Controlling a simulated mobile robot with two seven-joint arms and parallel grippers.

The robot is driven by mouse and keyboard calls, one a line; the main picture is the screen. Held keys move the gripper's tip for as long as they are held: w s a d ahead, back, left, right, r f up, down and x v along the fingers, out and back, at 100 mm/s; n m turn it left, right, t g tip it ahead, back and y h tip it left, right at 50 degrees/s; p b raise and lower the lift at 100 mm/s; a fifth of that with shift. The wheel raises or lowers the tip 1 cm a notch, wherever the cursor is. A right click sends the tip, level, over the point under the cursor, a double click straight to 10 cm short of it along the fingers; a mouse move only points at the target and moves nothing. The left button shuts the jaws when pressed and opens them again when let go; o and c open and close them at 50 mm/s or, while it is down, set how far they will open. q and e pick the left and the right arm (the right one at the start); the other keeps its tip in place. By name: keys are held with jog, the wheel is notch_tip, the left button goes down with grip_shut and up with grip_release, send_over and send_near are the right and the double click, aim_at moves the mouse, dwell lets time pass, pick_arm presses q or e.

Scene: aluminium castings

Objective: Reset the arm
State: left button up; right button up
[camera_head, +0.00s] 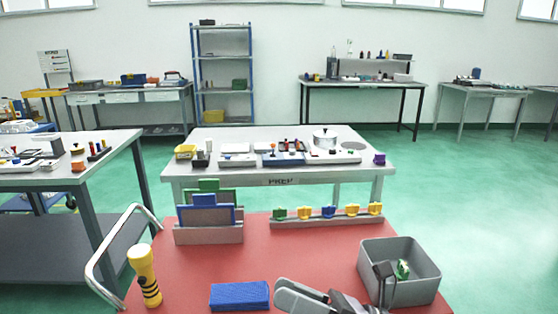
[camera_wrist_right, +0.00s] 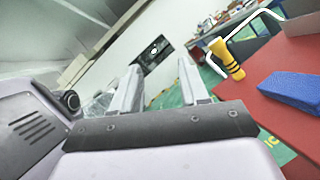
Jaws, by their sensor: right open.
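My right gripper (camera_head: 281,292) shows at the bottom of the head view, right of the blue block, over the front part of the red tabletop. In the right wrist view its two pale fingers (camera_wrist_right: 160,82) stand apart with nothing between them, so it is open and empty. The wrist view is tilted and looks past the fingers to a wall and floor. My left gripper is not in view.
The red tabletop (camera_head: 300,265) holds a yellow torch (camera_head: 145,274), a blue block (camera_head: 240,296), a rack with framed panels (camera_head: 208,234), a rail of coloured pieces (camera_head: 327,221) and a grey bin (camera_head: 420,287). The bin is close right of my gripper. The table's middle is clear.

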jog(key=w+d+f+m+t+h+p, duration=0.1)
jog(key=d+f+m+t+h, duration=0.45)
jog(key=m, duration=0.75)
jog(key=d+f+m+t+h, duration=0.4)
jog(key=f+m+t+h, duration=0.25)
jog(key=m, duration=0.65)
jog(key=s+d+f+m+g+h, duration=0.3)
jog(key=s+d+f+m, duration=0.1)
jog(key=s+f+m, duration=0.3)
jog(key=s+d+f+m+g+h+p, duration=0.1)
jog(key=s+d+f+m+g+h, duration=0.2)
jog(key=s+f+m, duration=0.4)
notch_tip(320, 180, down, 3)
jog(key=shift+d+r+m+g+h, duration=0.1)
jog(key=shift+d+m+g+h, duration=0.2)
jog(key=shift+d+m+h, duration=0.5)
jog(key=shift+w, duration=0.1)
